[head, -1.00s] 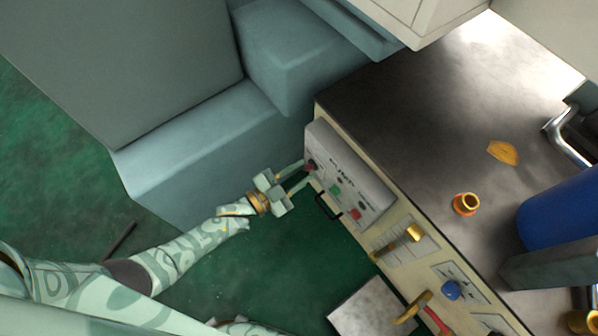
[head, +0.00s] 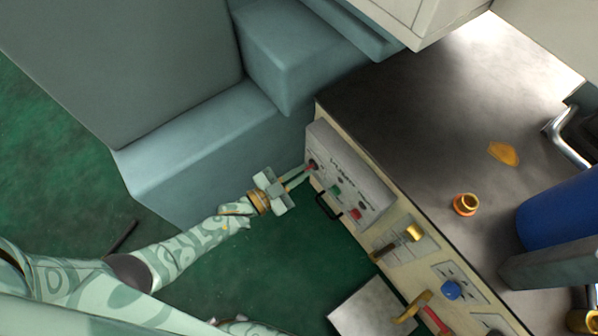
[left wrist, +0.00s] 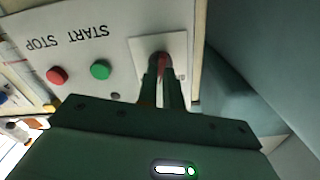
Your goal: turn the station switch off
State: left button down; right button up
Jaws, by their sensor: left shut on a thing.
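The station switch (left wrist: 161,66) is a dark knob with a red part on a light square plate, at the end of the grey control box (head: 350,180). It also shows as a small dark and red spot in the head view (head: 312,165). My left gripper (head: 308,170) reaches it from the left. In the left wrist view its fingers (left wrist: 161,85) are shut on the switch and hide part of it. Which way the switch points is hard to tell. My right gripper is not in view.
A green START button (left wrist: 100,69) and a red STOP button (left wrist: 57,75) sit beside the switch. A black handle (head: 327,206) sticks out below the box.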

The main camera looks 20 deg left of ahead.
pick_arm(q)
jog(key=n, duration=0.3)
jog(key=shift+n, duration=0.3)
jog(key=n, duration=0.3)
jog(key=shift+a, duration=0.1)
jog(key=shift+f+n+p, duration=0.1)
jog(key=shift+n+p, duration=0.2)
jog(key=shift+n, duration=1.4)
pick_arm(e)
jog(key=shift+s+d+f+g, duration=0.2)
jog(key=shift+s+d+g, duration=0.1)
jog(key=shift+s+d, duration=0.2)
pick_arm(q)
jog(key=c, duration=1.5)
grip_release()
jog(key=shift+c, duration=0.2)
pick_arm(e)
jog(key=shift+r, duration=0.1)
